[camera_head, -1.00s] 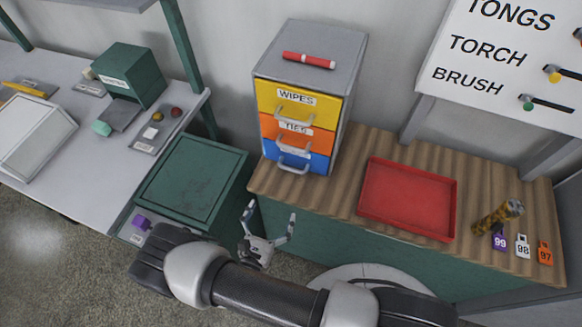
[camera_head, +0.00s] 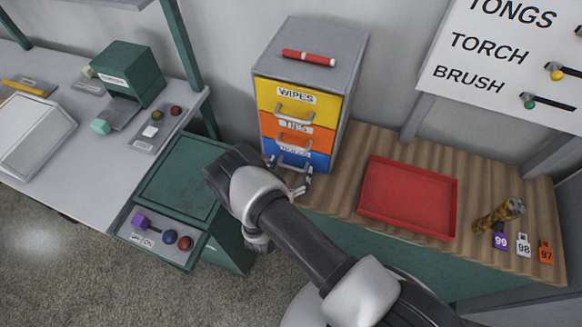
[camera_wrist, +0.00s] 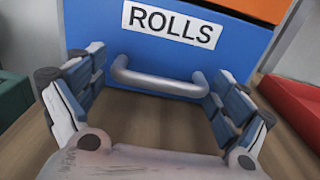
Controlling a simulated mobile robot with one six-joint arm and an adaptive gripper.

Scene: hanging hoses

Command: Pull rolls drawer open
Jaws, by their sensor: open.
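The rolls drawer (camera_wrist: 125,58) is the blue bottom drawer of a small grey cabinet (camera_head: 345,95), and it is shut. Its white ROLLS label and grey bar handle (camera_wrist: 160,84) show in the wrist view. In the head view the blue drawer (camera_head: 318,161) is partly hidden by my gripper. My gripper (camera_wrist: 160,100) is open in front of the drawer, with one finger near each end of the handle. I cannot tell whether the fingers touch the handle. My gripper also shows in the head view (camera_head: 290,178), partly behind my arm.
The yellow WIPES drawer (camera_head: 280,107) and orange TIES drawer (camera_head: 320,142) above are shut. A red pen (camera_head: 308,58) lies on the cabinet. A red tray (camera_head: 408,198) stands right on the wooden bench. A green box (camera_head: 180,180) stands to the left.

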